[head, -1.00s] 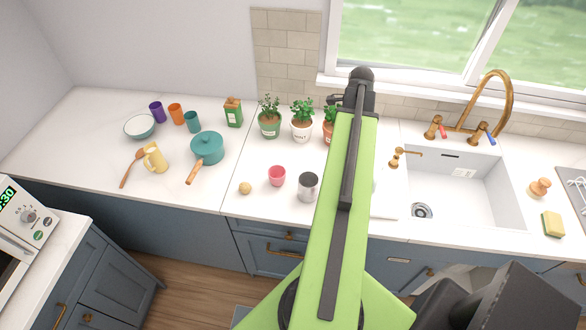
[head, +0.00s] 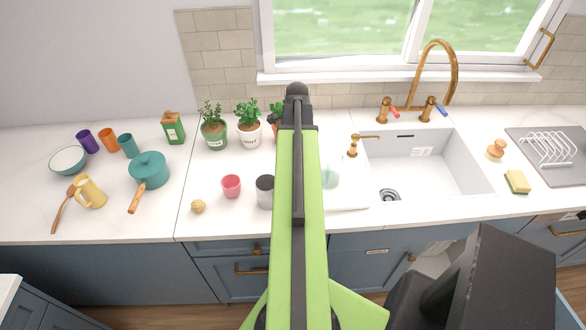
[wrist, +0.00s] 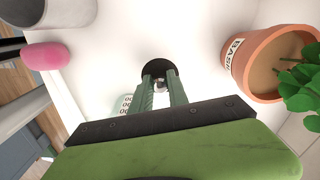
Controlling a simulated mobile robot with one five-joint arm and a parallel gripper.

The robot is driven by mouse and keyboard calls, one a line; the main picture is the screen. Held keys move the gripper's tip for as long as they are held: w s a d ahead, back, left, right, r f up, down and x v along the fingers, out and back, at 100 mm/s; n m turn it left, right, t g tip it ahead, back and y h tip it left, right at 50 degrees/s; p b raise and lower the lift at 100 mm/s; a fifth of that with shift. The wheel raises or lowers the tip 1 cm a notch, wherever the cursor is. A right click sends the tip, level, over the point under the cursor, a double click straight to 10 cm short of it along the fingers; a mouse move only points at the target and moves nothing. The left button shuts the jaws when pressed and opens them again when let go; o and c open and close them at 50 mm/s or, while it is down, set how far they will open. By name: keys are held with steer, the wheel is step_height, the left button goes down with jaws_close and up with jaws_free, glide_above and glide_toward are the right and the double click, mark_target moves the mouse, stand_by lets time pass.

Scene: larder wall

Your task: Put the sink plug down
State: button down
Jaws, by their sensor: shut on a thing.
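The sink plug (wrist: 158,68) is a small black round disc with a shiny bit at its middle. It shows in the wrist view at the tips of my gripper (wrist: 161,86). The green fingers are shut on it. White counter lies behind it; I cannot tell whether the plug touches the counter. In the head view my own green arm hides the gripper and the plug. The white sink (head: 478,181) is to the right of my arm, with a metal drain (head: 389,195) in its floor.
In the wrist view, a terracotta basil pot (wrist: 262,65) stands right of my gripper. A pink cup (wrist: 45,57) and a grey canister (wrist: 35,12) stand left. A brass faucet (head: 437,65) rises behind the sink. A teal pot (head: 148,169) sits on the left counter.

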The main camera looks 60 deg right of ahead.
step_height(320, 180, down, 4)
steer(key=b, duration=0.4)
steer(key=shift+r, duration=0.25)
steer(key=shift+f, duration=0.15)
steer(key=c, duration=1.3)
jaws_free()
step_height(320, 180, up, 13)
steer(key=p, duration=1.2)
steer(key=shift+f+p, duration=0.2)
steer(key=shift+p, duration=0.2)
steer(key=shift+f, duration=0.1)
